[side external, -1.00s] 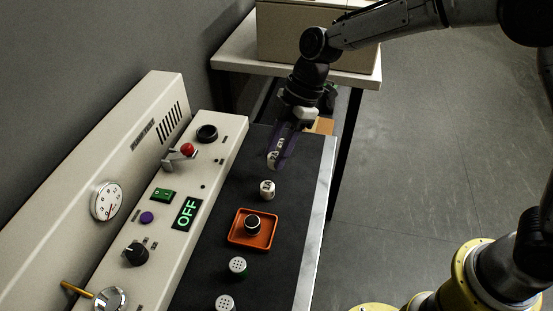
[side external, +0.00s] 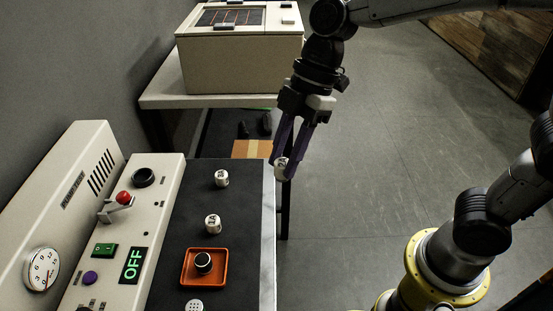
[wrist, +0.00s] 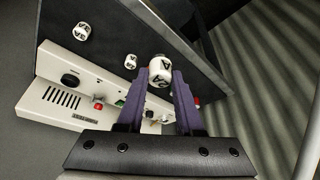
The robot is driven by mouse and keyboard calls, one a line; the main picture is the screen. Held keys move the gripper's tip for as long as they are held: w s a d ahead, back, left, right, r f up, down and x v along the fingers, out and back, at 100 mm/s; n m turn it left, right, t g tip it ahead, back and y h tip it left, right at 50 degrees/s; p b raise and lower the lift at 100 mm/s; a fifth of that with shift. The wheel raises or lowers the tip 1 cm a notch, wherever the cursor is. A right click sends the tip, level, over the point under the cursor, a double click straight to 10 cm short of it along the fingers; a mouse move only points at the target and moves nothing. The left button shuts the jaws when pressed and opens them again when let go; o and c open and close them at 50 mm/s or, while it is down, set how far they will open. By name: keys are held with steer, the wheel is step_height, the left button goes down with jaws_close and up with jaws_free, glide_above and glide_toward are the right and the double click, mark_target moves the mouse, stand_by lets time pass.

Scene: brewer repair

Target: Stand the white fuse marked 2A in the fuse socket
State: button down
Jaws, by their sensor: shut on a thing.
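My gripper (side external: 282,163) is shut on a white fuse (side external: 281,170), held in the air by the right edge of the dark bench top. In the wrist view the same fuse (wrist: 159,71) sits between the purple fingertips, and its mark looks like 2A, upside down. Two other marked white fuses stand on the bench: one farther back (side external: 221,178), one nearer (side external: 212,224). A black round ring (side external: 143,177) is on the cream panel's far end; I cannot tell for sure whether it is the fuse socket.
An orange tray (side external: 184,281) holds a dark round part (side external: 203,262). A white perforated cap (side external: 194,306) is at the front. A lever with a red ball (side external: 123,198) rises from the panel beside the ring. A cream box (side external: 238,66) stands on the table behind.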

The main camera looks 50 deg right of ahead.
steer(key=w+a+r+m+t, duration=0.1)
steer(key=w+a+r+m, duration=0.2)
steer(key=w, duration=0.6)
steer(key=w+a+r+m+t, duration=0.1)
steer(key=w+a+r, duration=0.35)
steer(key=w, duration=0.45)
steer(key=w+a+f+m+h, duration=0.1)
steer(key=w+a+f, duration=0.2)
steer(key=w+a, duration=0.35)
steer(key=shift+w+d+f+x, duration=0.1)
steer(key=shift+d+x, duration=0.25)
steer(key=shift+x, duration=1.6)
steer(key=shift+w+d+f+x, duration=0.1)
steer(key=shift+d+x, duration=0.2)
steer(key=shift+x, duration=1.65)
steer(key=shift+w+d+f+x, duration=0.1)
steer(key=shift+d+x, duration=0.25)
steer(key=shift+x, duration=1.6)
steer(key=shift+f, duration=1.15)
steer(key=shift+c, duration=0.4)
jaws_free()
